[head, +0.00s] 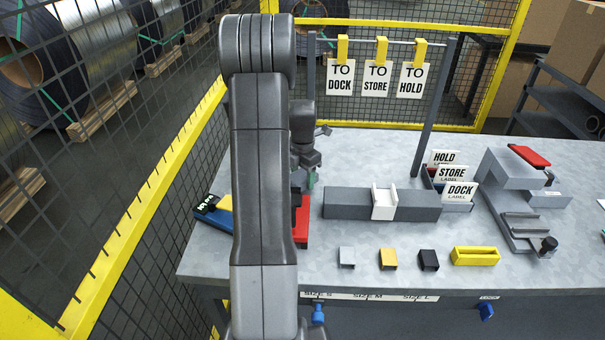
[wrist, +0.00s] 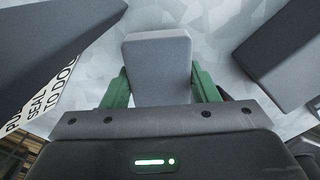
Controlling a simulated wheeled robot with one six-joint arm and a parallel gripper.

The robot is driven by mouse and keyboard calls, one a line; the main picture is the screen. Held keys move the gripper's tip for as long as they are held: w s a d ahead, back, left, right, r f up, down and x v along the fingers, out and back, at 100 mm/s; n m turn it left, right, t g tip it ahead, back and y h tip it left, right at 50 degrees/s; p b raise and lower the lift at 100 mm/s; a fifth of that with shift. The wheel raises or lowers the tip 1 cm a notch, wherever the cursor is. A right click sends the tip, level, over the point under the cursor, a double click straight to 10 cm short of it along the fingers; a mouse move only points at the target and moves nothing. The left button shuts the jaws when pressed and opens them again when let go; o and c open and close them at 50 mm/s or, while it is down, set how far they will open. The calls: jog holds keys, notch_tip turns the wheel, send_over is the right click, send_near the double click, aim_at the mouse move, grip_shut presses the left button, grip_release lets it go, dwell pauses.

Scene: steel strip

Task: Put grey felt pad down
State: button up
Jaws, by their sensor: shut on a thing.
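In the wrist view the grey felt pad (wrist: 158,62) is a plain grey block between the two green fingers of my gripper (wrist: 160,88). My gripper is shut on it. The pad appears above a pale grey mottled surface; I cannot tell whether it touches that surface. In the head view my own arm hides most of the gripper, and only a little green of a finger (head: 312,179) shows beside it. The pad cannot be made out there.
A clamp-like fixture (head: 515,180) is at right. Bare bench shows between them.

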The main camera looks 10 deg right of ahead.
jog(key=shift+f, duration=0.55)
jog(key=shift+f+b, duration=0.3)
jog(key=shift+b, duration=0.1)
jog(key=o, duration=1.1)
jog(key=shift+c, duration=0.2)
notch_tip(320, 180, up, 8)
jog(key=shift+f+b, duration=0.2)
jog(key=shift+b, duration=0.2)
